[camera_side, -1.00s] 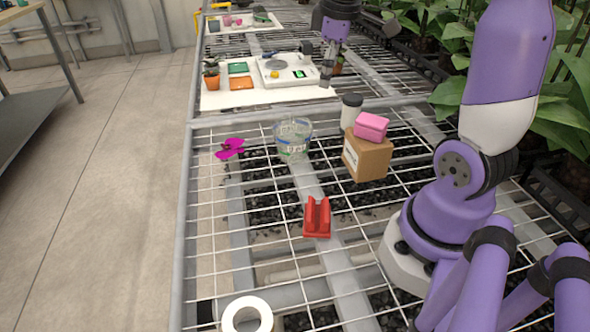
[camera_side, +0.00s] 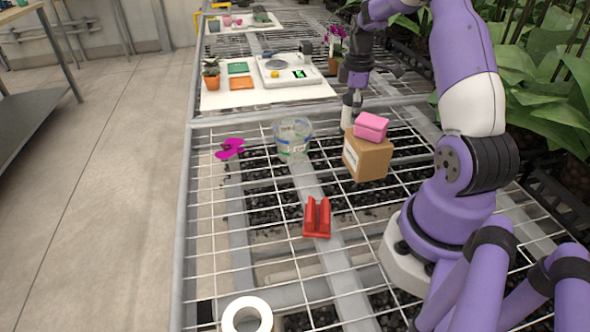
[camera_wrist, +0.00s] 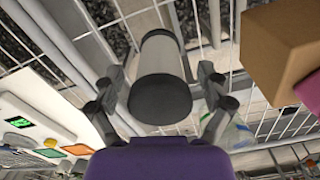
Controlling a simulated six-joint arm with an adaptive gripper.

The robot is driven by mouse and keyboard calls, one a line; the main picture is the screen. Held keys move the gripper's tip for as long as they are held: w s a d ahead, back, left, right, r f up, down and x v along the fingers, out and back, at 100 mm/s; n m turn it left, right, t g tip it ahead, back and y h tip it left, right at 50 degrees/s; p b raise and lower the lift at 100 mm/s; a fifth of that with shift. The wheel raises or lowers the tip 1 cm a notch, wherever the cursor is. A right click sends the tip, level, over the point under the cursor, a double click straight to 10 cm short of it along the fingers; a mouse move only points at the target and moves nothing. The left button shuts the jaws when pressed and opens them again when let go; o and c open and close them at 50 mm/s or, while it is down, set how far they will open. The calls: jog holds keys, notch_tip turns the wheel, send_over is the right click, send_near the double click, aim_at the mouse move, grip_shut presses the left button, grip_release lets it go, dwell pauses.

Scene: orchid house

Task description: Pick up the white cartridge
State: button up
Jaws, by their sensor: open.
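The white cartridge (camera_side: 346,119) stands on the wire bench behind the cardboard box, partly hidden by my gripper and the box. In the wrist view the cartridge (camera_wrist: 158,60) has a pale body and a broad dark cap. My gripper (camera_side: 354,98) points down at the cartridge from above. In the wrist view my gripper (camera_wrist: 160,88) is open, with one finger on each side of the cartridge; I cannot tell whether either touches it.
A cardboard box (camera_side: 366,160) with a pink block (camera_side: 370,126) on top stands close in front. A clear beaker (camera_side: 293,138) is left of it. A red holder (camera_side: 317,218) and white ring (camera_side: 247,315) are nearer the front. A white scale (camera_side: 287,72) stands behind.

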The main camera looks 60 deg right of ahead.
jog(key=shift+f, duration=0.95)
jog(key=c, duration=1.1)
jog(key=shift+r, duration=0.1)
